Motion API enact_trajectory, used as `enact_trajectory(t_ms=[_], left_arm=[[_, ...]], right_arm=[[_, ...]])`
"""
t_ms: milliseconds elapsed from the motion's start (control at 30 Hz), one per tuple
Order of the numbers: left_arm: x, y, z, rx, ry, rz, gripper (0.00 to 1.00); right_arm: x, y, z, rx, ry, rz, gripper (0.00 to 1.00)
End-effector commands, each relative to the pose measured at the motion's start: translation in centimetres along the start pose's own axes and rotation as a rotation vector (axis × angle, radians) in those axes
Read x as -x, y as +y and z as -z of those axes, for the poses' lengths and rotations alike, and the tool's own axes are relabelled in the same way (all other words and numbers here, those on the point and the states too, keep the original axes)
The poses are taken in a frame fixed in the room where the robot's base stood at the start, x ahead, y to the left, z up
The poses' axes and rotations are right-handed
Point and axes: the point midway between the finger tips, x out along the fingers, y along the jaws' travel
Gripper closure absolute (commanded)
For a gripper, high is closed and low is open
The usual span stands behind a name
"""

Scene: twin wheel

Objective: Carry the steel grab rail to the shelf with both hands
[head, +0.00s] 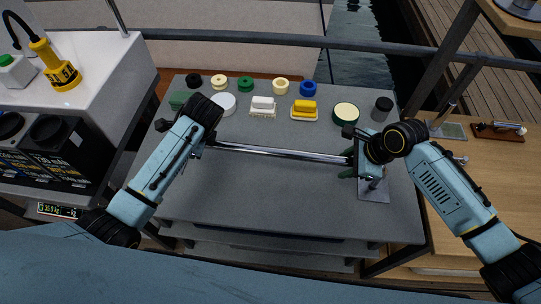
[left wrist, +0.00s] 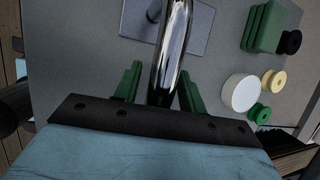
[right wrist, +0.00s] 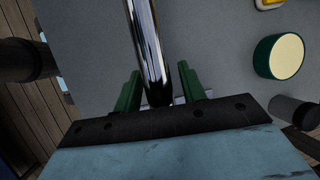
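The steel grab rail (head: 280,152) is a long shiny bar lying across the grey table, left to right. My left gripper (left wrist: 158,88) is at the rail's left end; its green fingers stand open on either side of the bar (left wrist: 172,50), with a gap visible on the left. My right gripper (right wrist: 160,92) is at the right end, its green fingers open astride the bar (right wrist: 148,45). In the head view, my right gripper (head: 349,172) partly hides that end, above a grey plate (head: 374,193). The left fingertips are mostly hidden there. I cannot identify the shelf.
The grey table (head: 270,205) is clear in front of the rail. A wooden bench (head: 480,175) is at right.

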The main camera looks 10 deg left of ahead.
Motion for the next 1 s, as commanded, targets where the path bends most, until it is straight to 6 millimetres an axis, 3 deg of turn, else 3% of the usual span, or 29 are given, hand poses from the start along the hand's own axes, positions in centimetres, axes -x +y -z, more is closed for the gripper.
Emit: enact_trajectory(t_ms=[33, 300, 1000], left_arm=[[0.02, 0.00, 0.01, 0.000, 0.000, 0.000, 0.66], [0.04, -0.01, 0.01, 0.000, 0.000, 0.000, 1.00], [0.06, -0.02, 0.01, 0.000, 0.000, 0.000, 1.00]], right_arm=[[0.01, 0.00, -0.01, 0.000, 0.000, 0.000, 0.66], [0.02, 0.01, 0.00, 0.000, 0.000, 0.000, 1.00], [0.02, 0.01, 0.02, -0.001, 0.000, 0.000, 1.00]])
